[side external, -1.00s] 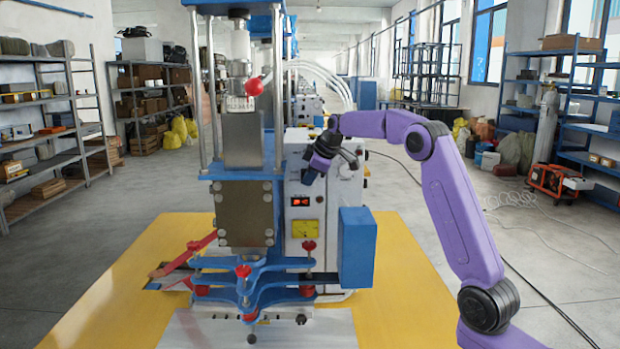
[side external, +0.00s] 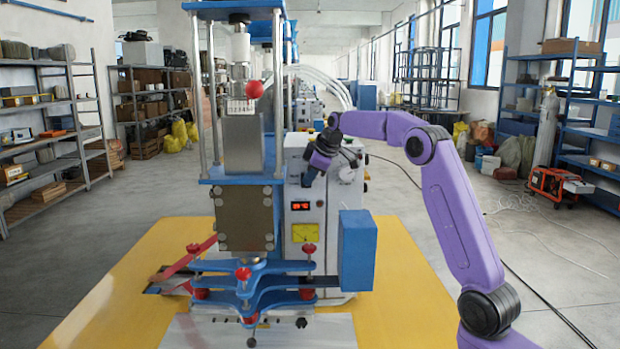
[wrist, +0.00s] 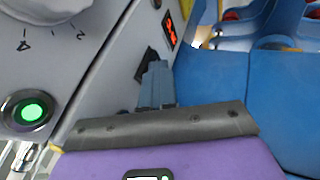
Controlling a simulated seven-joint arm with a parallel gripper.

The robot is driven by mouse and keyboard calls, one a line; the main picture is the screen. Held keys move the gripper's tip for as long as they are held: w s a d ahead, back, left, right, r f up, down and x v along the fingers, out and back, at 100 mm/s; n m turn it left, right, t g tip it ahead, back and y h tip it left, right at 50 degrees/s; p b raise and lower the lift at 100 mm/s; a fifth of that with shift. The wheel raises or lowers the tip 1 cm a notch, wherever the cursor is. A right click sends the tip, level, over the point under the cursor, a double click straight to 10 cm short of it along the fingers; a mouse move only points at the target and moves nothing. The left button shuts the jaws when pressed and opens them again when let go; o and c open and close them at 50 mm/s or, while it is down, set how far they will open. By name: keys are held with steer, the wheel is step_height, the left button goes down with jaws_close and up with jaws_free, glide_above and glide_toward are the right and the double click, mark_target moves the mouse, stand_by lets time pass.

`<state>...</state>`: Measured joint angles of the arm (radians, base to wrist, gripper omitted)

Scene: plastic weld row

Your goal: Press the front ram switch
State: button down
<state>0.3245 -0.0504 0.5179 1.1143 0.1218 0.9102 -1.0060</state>
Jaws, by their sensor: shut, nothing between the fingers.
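The grey control box (side external: 298,160) of the welding machine stands behind the blue press. My gripper (side external: 308,178) is at the box's front, just above its red display (side external: 300,205). In the wrist view my gripper (wrist: 157,68) is shut and empty, its grey-blue fingers pointing at the box's panel. A small black switch (wrist: 146,58) shows at the fingertips, partly hidden by them. I cannot tell whether they touch it. The red display (wrist: 169,29) is just beyond it. A green-lit round button (wrist: 31,112) is on the adjoining face at left.
A dial (wrist: 40,8) is above the green button. The blue press frame (wrist: 240,95) fills the right of the wrist view, close to my fingers. A blue box (side external: 357,248) stands at the machine's right. The yellow table (side external: 405,290) is clear at right.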

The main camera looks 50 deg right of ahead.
steer(key=s+a+r, duration=0.3)
steer(key=s+r, duration=0.5)
steer(key=shift+s+a+r, duration=0.2)
steer(key=shift+s+r, duration=0.1)
stand_by(0.3)
steer(key=shift+s+a+f, duration=0.1)
steer(key=shift+a+f, duration=0.1)
steer(key=shift+f, duration=0.5)
